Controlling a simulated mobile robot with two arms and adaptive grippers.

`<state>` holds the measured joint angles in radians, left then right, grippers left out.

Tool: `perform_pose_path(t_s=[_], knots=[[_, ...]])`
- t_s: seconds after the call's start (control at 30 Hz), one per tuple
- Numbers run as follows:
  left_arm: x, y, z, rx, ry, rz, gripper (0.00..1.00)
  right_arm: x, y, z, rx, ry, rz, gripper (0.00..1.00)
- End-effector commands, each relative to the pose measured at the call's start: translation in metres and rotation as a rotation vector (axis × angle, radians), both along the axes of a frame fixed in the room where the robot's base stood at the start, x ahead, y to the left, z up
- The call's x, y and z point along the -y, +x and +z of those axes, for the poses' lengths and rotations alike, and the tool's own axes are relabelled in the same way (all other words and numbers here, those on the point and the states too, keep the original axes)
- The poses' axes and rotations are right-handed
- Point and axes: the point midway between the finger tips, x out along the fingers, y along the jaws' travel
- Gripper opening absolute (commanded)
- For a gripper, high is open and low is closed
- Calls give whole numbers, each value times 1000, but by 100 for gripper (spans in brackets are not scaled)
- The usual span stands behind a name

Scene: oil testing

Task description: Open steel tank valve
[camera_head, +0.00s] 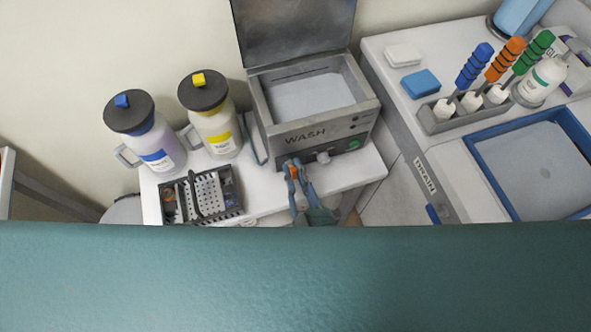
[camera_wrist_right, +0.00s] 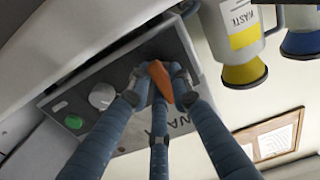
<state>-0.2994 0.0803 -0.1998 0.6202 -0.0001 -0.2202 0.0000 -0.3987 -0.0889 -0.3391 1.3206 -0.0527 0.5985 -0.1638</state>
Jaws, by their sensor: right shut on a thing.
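The steel tank (camera_head: 318,128), marked WASH, stands on the white table with its lid (camera_head: 293,28) raised. Its orange valve handle (camera_head: 294,171) is low on the front face, left of a grey knob (camera_head: 322,157) and a green button (camera_head: 353,144). My right gripper (camera_head: 296,172) is at the tank's front, its fingers closed around the orange handle. In the right wrist view the orange handle (camera_wrist_right: 166,82) sits between the fingertips, which partly cover it. The grey knob (camera_wrist_right: 102,96) and green button (camera_wrist_right: 73,122) also show there. My left gripper is not in view.
A blue-labelled jug (camera_head: 155,145) and a yellow-labelled jug (camera_head: 216,130) stand left of the tank. A dark basket (camera_head: 197,193) sits in front of them. At right is a sink (camera_head: 540,165) with a blue rim. A green surface fills the near foreground.

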Motion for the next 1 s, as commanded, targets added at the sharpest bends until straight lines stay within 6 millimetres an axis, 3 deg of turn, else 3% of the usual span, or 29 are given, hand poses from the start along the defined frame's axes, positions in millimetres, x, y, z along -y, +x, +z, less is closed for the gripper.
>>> perform_pose_path(t_s=[0.5,0.53,0.6,1.0], knots=[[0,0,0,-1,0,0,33,0,-1,-1,3,-18,1,0],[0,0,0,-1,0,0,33,0,-1,-1,3,-18,1,25],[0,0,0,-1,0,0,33,0,-1,-1,3,-18,1,39],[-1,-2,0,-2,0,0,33,2,-7,-1,3,-16,0,40]])
